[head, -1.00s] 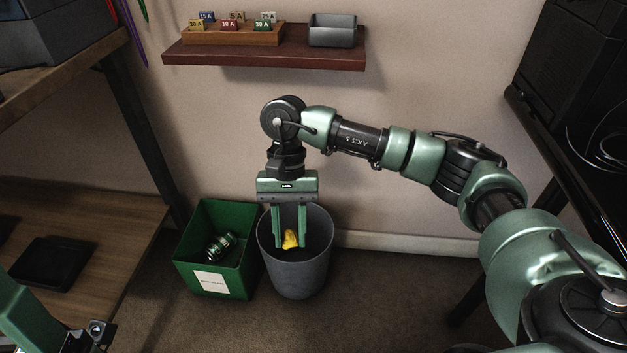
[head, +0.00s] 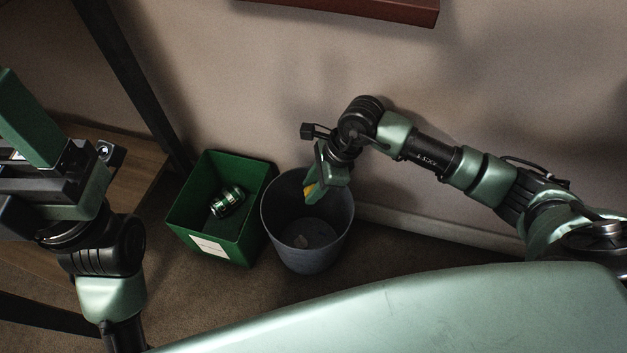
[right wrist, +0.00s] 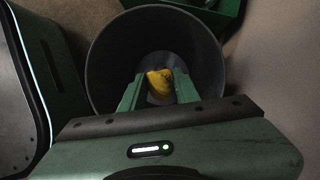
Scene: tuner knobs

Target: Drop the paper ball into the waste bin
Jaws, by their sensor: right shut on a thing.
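The yellow paper ball (head: 309,190) is crumpled and partly hidden by my fingers in the head view. It shows more clearly in the right wrist view (right wrist: 160,86). My right gripper (head: 314,194) is shut on it, with a finger on each side. The grey waste bin (head: 272,232) stands on the floor. The ball and fingertips are over its opening, toward the back in the head view. The bin also surrounds them in the right wrist view (right wrist: 105,70). My left gripper (head: 32,120) is at the far left, away from the bin; its jaw gap is not clear.
A green box (head: 190,207) with a white label and a green can-like object (head: 228,201) inside stands just left of the bin. A wooden shelf unit is at left, a red-brown wall shelf (head: 390,10) above.

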